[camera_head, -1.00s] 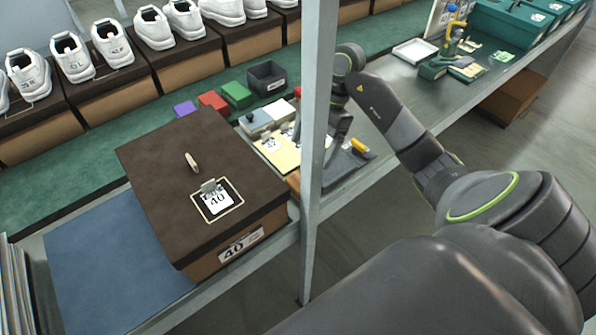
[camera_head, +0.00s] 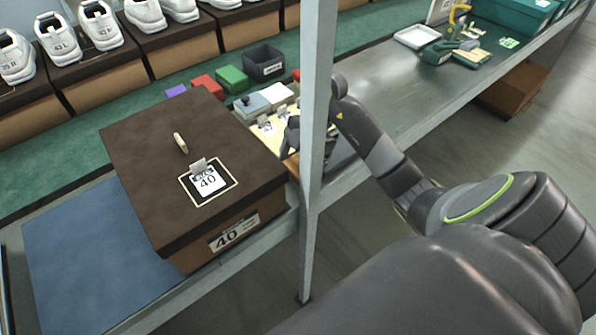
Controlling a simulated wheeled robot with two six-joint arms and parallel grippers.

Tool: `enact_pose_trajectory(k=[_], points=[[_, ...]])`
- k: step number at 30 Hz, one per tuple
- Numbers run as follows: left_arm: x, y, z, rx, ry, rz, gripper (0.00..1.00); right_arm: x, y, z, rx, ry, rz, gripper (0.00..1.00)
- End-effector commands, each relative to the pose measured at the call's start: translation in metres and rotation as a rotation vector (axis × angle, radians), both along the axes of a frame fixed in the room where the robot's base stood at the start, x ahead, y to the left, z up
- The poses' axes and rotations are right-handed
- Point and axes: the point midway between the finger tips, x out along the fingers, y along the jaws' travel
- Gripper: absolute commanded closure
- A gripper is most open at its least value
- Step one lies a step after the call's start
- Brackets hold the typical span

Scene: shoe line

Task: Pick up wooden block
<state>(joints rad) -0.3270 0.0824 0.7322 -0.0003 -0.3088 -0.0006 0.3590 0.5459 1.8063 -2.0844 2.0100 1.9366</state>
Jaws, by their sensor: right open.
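My right gripper (camera_head: 294,138) is over the pale yellow board at the table's middle, partly hidden behind the grey metal post. Its jaws look apart and empty. My left gripper is not in view. No thing is plainly the wooden block. A small orange-brown piece (camera_head: 291,168) shows between the big brown box and the post, mostly hidden, below the gripper. A small tan wood-coloured piece (camera_head: 181,143) stands on the brown box's lid, well left of the gripper.
The grey post (camera_head: 315,120) stands in front of my right gripper. The brown box (camera_head: 150,190) marked 40 is left of it. Red (camera_head: 206,86), green (camera_head: 231,78) and purple (camera_head: 176,91) blocks and a dark bin (camera_head: 263,63) lie behind. The bench at right has clear room.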

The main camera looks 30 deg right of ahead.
Motion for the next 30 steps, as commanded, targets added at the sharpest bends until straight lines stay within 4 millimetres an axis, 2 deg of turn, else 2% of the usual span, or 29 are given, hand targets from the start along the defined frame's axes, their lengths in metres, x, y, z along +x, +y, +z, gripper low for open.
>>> enact_pose_trajectory(k=[8, 20, 30], points=[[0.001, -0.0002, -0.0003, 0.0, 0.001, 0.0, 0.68, 0.0, 0.0012, -0.0025, -0.001, -0.001, 0.0, 0.15], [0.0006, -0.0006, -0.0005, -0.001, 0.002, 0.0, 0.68, 0.0, 0.0011, -0.0024, -0.001, -0.001, 0.0, 0.64], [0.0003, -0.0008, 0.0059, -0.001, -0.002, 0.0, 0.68, 0.0001, 0.0011, 0.0046, -0.001, -0.001, 0.0, 0.64]])
